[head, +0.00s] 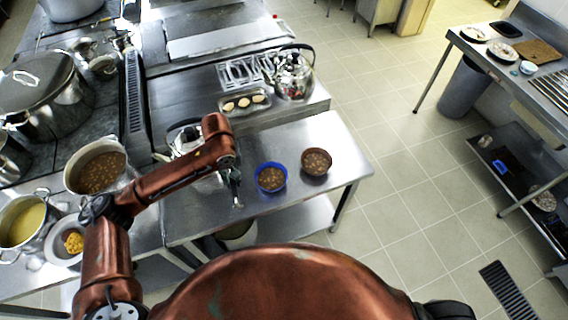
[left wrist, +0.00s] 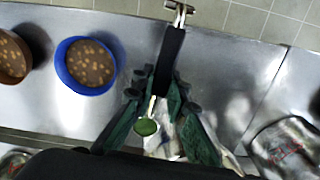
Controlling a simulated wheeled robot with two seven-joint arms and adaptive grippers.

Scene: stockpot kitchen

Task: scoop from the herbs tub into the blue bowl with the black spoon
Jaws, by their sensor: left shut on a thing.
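The blue bowl (head: 271,177) stands on the steel table, holding brown food with pale chunks; it also shows at upper left in the left wrist view (left wrist: 63,72). My left gripper (head: 234,181) is over the table just left of the blue bowl. In the left wrist view its dark green fingers (left wrist: 158,90) are shut on the black spoon (left wrist: 171,60). The spoon's handle ends in a metal piece at the top. A green mass shows at its lower end, between the fingers. I cannot make out the herbs tub. My right gripper is not in view.
A brown bowl (head: 317,161) stands right of the blue bowl. A kettle (head: 184,137) is partly hidden behind my left arm. Another kettle (head: 294,74) and a tray (head: 244,103) are farther back. Pots (head: 98,168) stand at left. The table's right end is clear.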

